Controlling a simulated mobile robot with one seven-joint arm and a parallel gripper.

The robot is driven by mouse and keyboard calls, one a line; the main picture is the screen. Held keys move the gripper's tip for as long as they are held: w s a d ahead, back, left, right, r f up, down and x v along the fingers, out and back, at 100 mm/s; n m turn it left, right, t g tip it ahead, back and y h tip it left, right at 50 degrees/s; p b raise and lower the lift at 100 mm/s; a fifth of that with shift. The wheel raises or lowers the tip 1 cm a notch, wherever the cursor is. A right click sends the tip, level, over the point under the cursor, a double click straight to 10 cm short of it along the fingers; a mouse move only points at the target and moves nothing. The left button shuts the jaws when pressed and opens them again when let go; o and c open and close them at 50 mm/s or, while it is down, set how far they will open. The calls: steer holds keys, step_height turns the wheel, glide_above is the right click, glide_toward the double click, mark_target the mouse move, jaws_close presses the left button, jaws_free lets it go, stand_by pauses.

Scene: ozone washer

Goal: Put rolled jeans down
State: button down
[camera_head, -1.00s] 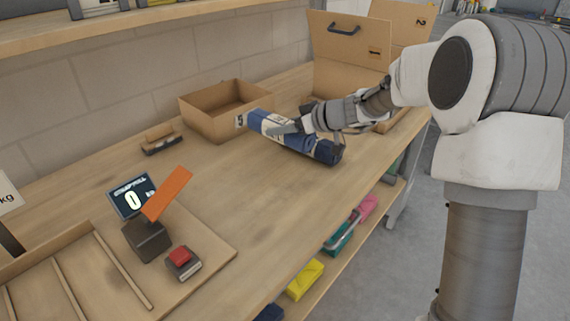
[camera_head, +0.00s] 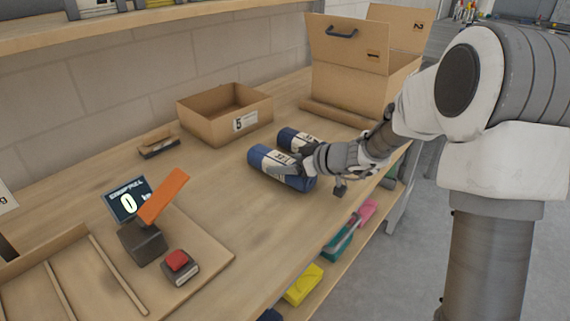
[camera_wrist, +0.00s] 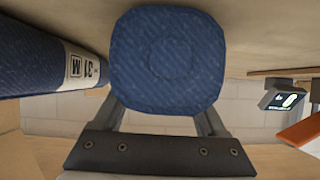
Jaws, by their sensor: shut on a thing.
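A rolled pair of blue jeans (camera_head: 264,160) with a white label band lies across my gripper (camera_head: 304,166) at the middle of the workbench. My gripper is shut on it, and the roll is level, at or very near the tabletop. In the wrist view the held jeans (camera_wrist: 167,60) show end-on between the two fingers (camera_wrist: 167,118). A second rolled pair (camera_head: 292,136) lies just behind it, roughly parallel. That second roll is also at the left of the wrist view (camera_wrist: 40,62), with its label showing. Whether the held roll touches the wood is unclear.
An open cardboard box (camera_head: 212,128) stands behind the rolls, and a larger box with raised flaps (camera_head: 350,82) stands at the back right. A scale display (camera_head: 128,200) and red button (camera_head: 178,260) are at the left front. Bare bench (camera_head: 215,195) lies between.

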jaws_free()
